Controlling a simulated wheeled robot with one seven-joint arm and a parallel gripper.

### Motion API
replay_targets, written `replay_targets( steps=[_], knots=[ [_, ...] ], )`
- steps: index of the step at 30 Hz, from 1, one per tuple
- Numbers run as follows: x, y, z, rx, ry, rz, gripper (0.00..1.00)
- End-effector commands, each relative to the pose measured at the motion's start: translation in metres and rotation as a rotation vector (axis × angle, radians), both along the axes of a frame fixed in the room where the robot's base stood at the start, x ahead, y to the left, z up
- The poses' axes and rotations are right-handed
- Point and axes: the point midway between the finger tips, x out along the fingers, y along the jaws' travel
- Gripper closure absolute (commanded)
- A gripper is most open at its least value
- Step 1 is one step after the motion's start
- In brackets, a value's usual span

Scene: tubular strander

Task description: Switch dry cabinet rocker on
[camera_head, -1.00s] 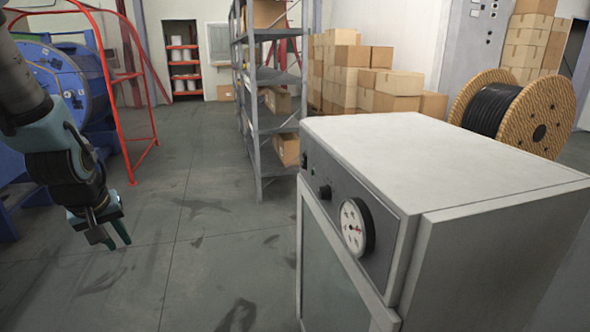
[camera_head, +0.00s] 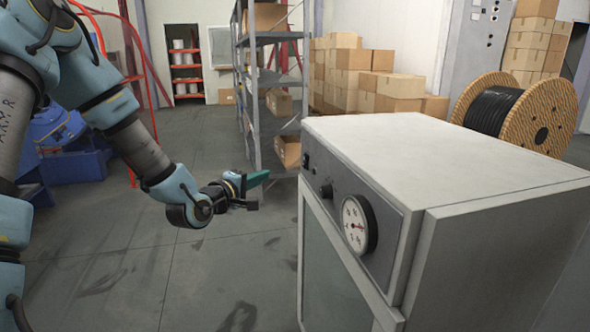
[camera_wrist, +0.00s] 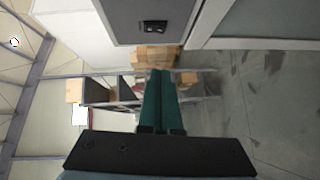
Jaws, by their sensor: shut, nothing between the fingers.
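The dry cabinet (camera_head: 470,260) is a pale grey box at the right of the head view. Its dark control panel carries a small black rocker (camera_head: 306,160) at the far end, a black knob (camera_head: 326,191) and a round white dial (camera_head: 356,226). The rocker also shows at the top of the wrist view (camera_wrist: 154,27); its setting is too small to tell. My gripper (camera_head: 262,177) is shut and empty, its green fingers pointing right, left of the panel and apart from it. In the wrist view the fingers (camera_wrist: 161,75) lie together below the rocker.
A grey shelf rack (camera_head: 254,100) with boxes stands behind the cabinet. Stacked cartons (camera_head: 345,70) and a cable reel (camera_head: 515,115) stand at the back right. The floor (camera_head: 230,270) left of the cabinet is clear.

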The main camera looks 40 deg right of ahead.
Motion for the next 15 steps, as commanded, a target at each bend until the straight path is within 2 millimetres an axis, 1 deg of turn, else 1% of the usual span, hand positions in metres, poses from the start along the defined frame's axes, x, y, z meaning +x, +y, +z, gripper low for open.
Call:
replay_targets(
  steps=[8,11,15],
  knots=[
    [0.001,-0.002,0.0,0.003,-0.001,0.0,1.0],
    [0.005,-0.011,0.001,0.003,-0.002,0.0,1.0],
    [0.014,-0.033,0.0,0.003,-0.001,-0.001,1.0]
  ],
)
